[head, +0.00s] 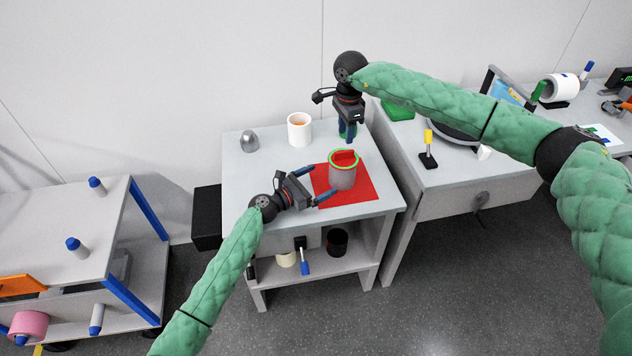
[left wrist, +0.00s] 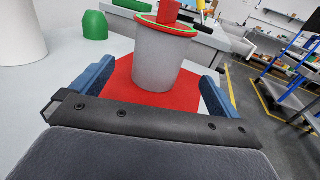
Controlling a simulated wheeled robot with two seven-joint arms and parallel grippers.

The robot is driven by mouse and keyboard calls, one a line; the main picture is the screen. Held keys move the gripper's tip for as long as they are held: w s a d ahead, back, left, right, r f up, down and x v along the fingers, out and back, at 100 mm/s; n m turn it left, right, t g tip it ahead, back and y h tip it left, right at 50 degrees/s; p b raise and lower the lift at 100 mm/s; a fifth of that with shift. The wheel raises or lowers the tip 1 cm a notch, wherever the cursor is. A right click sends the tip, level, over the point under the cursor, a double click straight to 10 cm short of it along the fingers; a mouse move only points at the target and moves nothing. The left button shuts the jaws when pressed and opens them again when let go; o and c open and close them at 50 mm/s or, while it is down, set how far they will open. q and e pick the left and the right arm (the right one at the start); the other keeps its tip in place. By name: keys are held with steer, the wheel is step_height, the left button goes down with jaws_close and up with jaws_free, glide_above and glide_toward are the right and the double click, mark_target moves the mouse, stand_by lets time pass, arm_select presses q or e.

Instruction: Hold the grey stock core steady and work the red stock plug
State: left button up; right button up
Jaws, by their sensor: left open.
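The grey stock core (head: 342,178) stands upright on a red mat (head: 362,193). A green ring shows at its top, and the red stock plug (head: 344,158) sits there; in the left wrist view the plug (left wrist: 168,12) rises above the rim of the core (left wrist: 158,62). How deep it sits is hidden. My left gripper (head: 317,184) is open, its blue fingers reaching toward the core from the left; the core stands between and just beyond the fingertips. My right gripper (head: 347,132) points down behind the core, apart from the plug; its finger gap is unclear.
A white cup (head: 299,138) and a grey dome (head: 249,141) stand at the back of the small table. A second table (head: 440,180) on the right holds a yellow-topped tool (head: 428,148). The small table's left front is clear.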

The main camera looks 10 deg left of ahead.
mark_target(332, 175)
arm_select(q)
steer(key=shift+x, duration=3.75)
steer(key=c, duration=1)
steer(key=shift+c, duration=0.2)
steer(key=shift+f, duration=0.1)
arm_select(e)
steer(key=o, duration=0.7)
steer(key=shift+r, duration=0.3)
steer(key=o, duration=0.7)
steer(key=shift+d+r+m, duration=0.1)
steer(key=shift+r+m, duration=0.6)
steer(key=shift+m, duration=0.1)
arm_select(q)
steer(key=shift+f, duration=0.1)
arm_select(e)
steer(key=shift+f, duration=5.85)
